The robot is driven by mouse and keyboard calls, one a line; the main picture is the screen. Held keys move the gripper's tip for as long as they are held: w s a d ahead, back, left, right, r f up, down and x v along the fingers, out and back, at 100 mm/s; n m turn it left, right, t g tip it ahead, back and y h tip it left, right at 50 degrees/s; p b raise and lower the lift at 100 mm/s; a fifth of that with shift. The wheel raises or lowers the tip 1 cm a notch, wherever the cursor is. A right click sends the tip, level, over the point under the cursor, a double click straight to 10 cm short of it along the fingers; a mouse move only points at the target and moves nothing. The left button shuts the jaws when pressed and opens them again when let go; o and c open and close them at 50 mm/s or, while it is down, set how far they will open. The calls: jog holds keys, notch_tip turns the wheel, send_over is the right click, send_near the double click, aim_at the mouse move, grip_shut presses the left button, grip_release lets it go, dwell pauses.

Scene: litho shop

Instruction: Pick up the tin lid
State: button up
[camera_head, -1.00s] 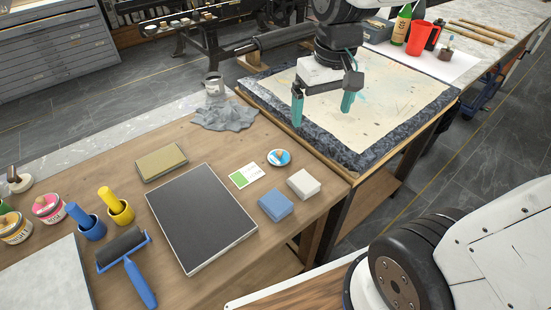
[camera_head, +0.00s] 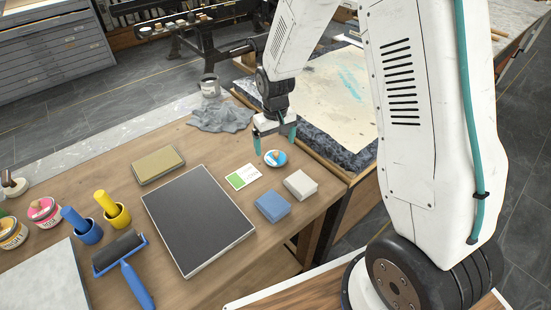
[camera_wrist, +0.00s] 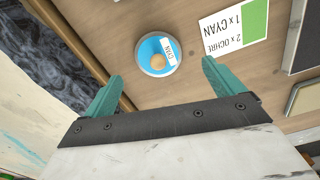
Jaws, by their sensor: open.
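The tin lid (camera_head: 275,158) is a small round blue disc with a pale rim, a tan knob and a white label reading CYAN. It lies on the wooden table near its right edge. In the wrist view the lid (camera_wrist: 158,54) is ahead of the fingertips, a little left of centre between them. My gripper (camera_head: 275,146) is open and empty, with its teal fingers pointing down just above and behind the lid. Its two fingers also show in the wrist view (camera_wrist: 160,72). Nothing hides the lid in the wrist view.
A white and green card (camera_head: 243,177) lies left of the lid. A white block (camera_head: 300,184) and a blue block (camera_head: 272,206) are in front. A black slab (camera_head: 198,218) and a grey cloth (camera_head: 221,116) lie nearby. The stone bed's dark edge (camera_wrist: 82,41) borders the table.

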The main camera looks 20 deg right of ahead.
aim_at(276, 153)
notch_tip(276, 153, down, 5)
jog(key=shift+d+f, duration=0.1)
jog(key=shift+d, duration=0.05)
jog(key=c, duration=1)
jog(key=shift+c, duration=0.2)
